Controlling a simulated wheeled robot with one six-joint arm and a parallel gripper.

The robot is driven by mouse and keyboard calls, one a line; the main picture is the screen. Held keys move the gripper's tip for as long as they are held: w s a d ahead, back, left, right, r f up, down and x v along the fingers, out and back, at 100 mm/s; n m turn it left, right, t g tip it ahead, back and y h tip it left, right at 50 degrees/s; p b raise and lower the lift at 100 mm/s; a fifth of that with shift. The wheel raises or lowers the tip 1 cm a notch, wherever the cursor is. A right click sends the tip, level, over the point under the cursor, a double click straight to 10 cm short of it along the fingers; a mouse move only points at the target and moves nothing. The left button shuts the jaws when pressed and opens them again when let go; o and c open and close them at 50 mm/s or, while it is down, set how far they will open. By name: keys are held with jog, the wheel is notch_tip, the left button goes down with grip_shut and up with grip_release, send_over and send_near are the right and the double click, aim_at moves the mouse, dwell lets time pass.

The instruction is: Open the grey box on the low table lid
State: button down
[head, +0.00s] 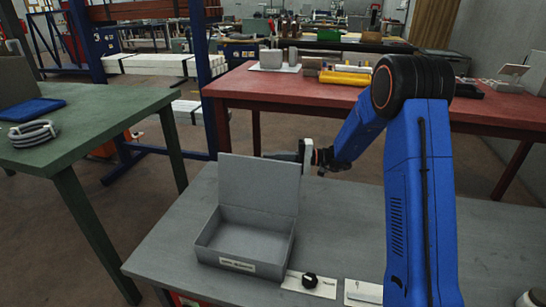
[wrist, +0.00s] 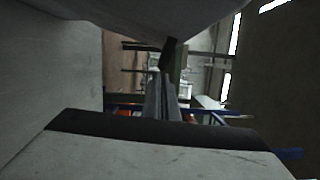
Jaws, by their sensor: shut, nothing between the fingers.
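The grey box (head: 240,246) stands on the low grey table in the head view, with a small label on its front. Its lid (head: 258,186) stands up at the back edge, roughly upright and leaning slightly back. The inside of the box shows and looks empty. My gripper (head: 268,156) is at the lid's top right, reaching left along the top edge. Its fingers are shut and empty, partly hidden by the lid; I cannot tell whether they touch it. In the wrist view the closed fingers (wrist: 168,60) point away, with plain grey surfaces close by at left and top.
A black knob on a white plate (head: 309,283) lies right of the box, with another white plate (head: 362,292) beyond it. A green table (head: 90,125) stands at left. A red table (head: 310,91) with several items stands behind. The table left of the box is narrow but clear.

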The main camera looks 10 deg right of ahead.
jog(key=shift+s+a+r+n+h, duration=0.1)
jog(key=shift+s+a+r+n, duration=0.15)
jog(key=shift+s+r+n, duration=0.3)
jog(key=shift+s+a+r+n+h, duration=0.1)
jog(key=shift+s+a+r+n, duration=0.15)
jog(key=shift+s, duration=0.5)
jog(key=shift+s+a+r+n+h, duration=0.1)
jog(key=shift+s+a+r+n, duration=0.1)
jog(key=shift+s+r+n, duration=0.4)
jog(key=shift+f, duration=0.15)
